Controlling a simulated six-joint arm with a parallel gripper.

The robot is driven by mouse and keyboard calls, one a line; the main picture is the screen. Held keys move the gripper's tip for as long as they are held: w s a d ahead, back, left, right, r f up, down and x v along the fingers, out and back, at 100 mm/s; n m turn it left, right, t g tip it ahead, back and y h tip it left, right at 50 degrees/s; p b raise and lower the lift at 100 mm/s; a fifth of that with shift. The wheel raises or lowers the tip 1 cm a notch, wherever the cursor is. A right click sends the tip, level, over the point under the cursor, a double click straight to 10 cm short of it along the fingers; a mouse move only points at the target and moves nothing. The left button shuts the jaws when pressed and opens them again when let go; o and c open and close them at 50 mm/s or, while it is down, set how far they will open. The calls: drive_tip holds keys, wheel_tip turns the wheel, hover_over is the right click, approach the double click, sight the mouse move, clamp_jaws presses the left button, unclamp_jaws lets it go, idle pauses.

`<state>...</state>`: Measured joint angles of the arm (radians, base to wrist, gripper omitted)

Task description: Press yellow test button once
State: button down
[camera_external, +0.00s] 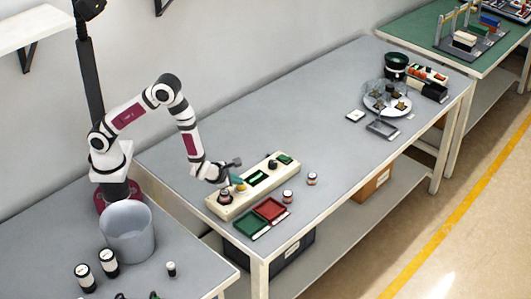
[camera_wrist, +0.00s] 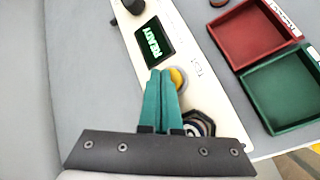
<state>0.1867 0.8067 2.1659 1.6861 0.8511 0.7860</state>
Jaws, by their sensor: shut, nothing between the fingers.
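The yellow test button (camera_wrist: 177,78) is a round yellow cap in a pale ring on the cream control panel (camera_wrist: 205,90). It lies beside the tips of my gripper (camera_wrist: 162,72) in the wrist view, partly hidden by the teal fingers. The fingers are shut with nothing between them. In the external view the gripper (camera_external: 232,180) points down over the panel (camera_external: 225,209), with the yellow button (camera_external: 241,187) just by the fingertips. I cannot tell whether the fingers touch the button. The panel's screen (camera_wrist: 154,41) reads READY in green.
A black knob (camera_wrist: 134,6) and a dark hexagonal fitting (camera_wrist: 200,124) sit on the panel at either side. A red tray (camera_wrist: 252,33) and a green tray (camera_wrist: 282,90) lie beside it. A grey bin (camera_external: 128,235) stands near my base. The table's middle is clear.

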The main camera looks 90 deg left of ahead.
sight(238, 187)
drive_tip(key=shift+f, duration=0.5)
idle(0.7)
drive_tip(key=shift+r, duration=0.95)
drive_tip(key=shift+r, duration=2.5)
